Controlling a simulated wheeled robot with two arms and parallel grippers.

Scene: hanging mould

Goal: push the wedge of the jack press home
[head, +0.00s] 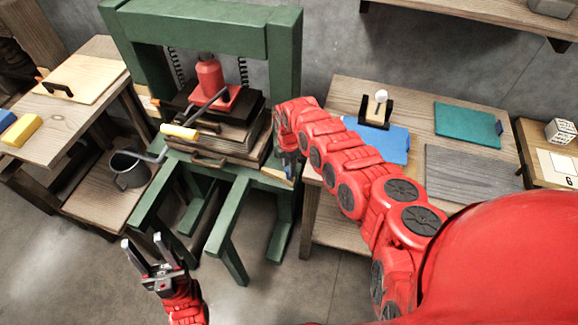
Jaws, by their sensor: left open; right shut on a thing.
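The green jack press (200,20) stands at the back, left of centre. Its red jack (209,75) sits on a stack of dark plates and wooden boards (222,140). A handle with a pale yellow grip (179,132) sticks out to the left of the jack. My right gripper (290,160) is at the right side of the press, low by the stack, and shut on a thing. A small pale and bluish piece (291,172) shows there, seemingly the wedge. The gripper and arm hide most of it. My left gripper (145,243) is open and empty, in front of the press.
A left bench (70,118) holds a board with a black handle (87,76) and a yellow block (22,130). The right table (340,95) holds blue (385,142) and teal (468,124) boards. Floor is clear in front.

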